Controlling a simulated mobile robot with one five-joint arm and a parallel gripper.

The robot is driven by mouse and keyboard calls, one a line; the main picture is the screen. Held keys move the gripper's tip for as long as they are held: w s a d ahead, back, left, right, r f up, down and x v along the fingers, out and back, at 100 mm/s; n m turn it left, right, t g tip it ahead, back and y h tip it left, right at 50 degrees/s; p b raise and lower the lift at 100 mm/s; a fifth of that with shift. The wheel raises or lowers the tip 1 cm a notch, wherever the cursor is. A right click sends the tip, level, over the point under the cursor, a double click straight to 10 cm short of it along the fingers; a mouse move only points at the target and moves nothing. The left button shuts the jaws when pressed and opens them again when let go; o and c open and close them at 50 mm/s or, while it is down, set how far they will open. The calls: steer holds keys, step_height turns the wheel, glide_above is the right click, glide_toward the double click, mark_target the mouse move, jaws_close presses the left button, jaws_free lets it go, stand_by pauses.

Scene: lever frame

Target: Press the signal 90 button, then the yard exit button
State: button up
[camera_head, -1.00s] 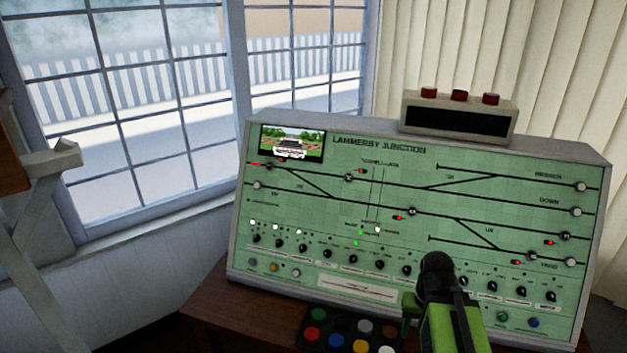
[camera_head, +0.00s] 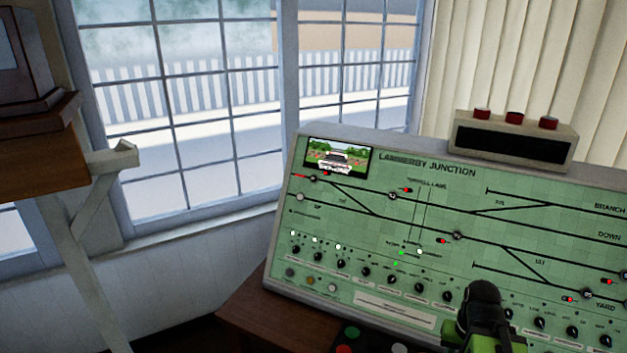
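The green sloped signal panel (camera_head: 345,240), headed Lammerby Junction, fills the middle and right. Round track buttons sit along its black lines, among them a pale one (camera_head: 300,197) at the left and dark ones with pale marks, such as one at centre (camera_head: 457,236). Their numbers are too small to read, so I cannot tell which is signal 90. The YARD label (camera_head: 606,307) is at the lower right edge; the pale button beside it is out of view. My gripper (camera_head: 483,292), black on a green arm, is in front of the panel's lower part. Its fingers cannot be made out.
A row of black knobs (camera_head: 366,271) runs along the lower panel. A wooden desk (camera_head: 245,310) holds a dark box of coloured buttons (camera_head: 352,333). A wooden shelf (camera_head: 40,150) juts in at left.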

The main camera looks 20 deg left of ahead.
jaws_close()
stand_by(1.4)
